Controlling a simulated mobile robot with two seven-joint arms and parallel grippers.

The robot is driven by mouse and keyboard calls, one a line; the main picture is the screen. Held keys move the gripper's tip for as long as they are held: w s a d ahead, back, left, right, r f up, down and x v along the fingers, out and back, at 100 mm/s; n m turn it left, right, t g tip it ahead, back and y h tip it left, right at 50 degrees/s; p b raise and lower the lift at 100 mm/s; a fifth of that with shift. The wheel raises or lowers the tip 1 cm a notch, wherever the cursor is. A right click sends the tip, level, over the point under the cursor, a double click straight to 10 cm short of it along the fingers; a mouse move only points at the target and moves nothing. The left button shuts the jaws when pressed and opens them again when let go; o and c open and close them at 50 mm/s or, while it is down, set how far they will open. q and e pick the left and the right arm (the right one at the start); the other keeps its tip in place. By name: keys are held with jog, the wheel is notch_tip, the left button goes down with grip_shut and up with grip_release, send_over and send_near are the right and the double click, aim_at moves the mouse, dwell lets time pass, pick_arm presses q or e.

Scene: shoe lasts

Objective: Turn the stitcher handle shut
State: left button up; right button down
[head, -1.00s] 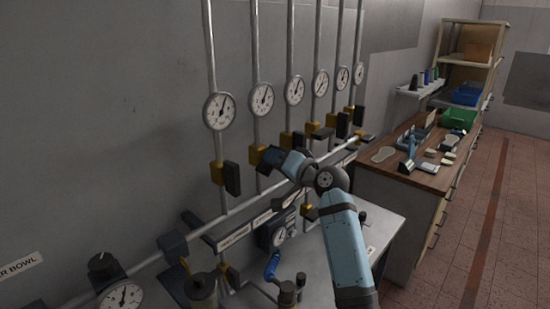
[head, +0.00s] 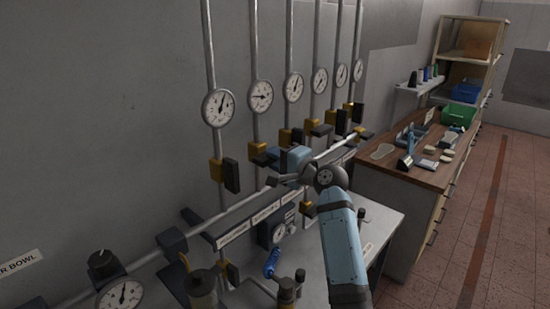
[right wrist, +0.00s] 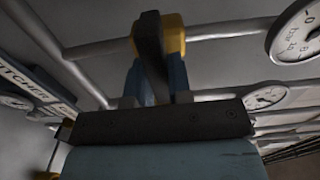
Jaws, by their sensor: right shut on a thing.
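The stitcher valve is on the second pipe from the left, with a yellow body (head: 257,149) and a dark lever handle (head: 266,158). The handle points out to the right, across its pipe. My right gripper (head: 277,157) is shut on this handle. In the right wrist view, the dark handle (right wrist: 151,50) lies between my two blue fingers, with the yellow body (right wrist: 173,35) just behind it. A label there is partly cut off and ends in "TCHER". The gauge (head: 260,95) above the valve has its needle pointing left. My left gripper is not in view.
Neighbouring pipes carry similar yellow valves; the first has a dark handle (head: 232,175) hanging along its pipe. A horizontal rail (head: 200,231) with labels runs below. A grey bench (head: 375,222) and a wooden-topped workbench (head: 430,178) stand to the right. The floor is clear.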

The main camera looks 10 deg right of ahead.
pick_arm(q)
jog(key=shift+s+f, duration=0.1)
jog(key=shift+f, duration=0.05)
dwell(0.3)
pick_arm(e)
jog(key=c, duration=1)
grip_release()
jog(key=shift+c, duration=0.2)
pick_arm(q)
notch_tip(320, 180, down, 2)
jog(key=b, duration=0.3)
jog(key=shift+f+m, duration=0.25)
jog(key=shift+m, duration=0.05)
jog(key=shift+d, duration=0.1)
pick_arm(e)
jog(key=v, duration=1.3)
jog(key=shift+s+d, duration=0.2)
jog(key=shift+s, duration=0.15)
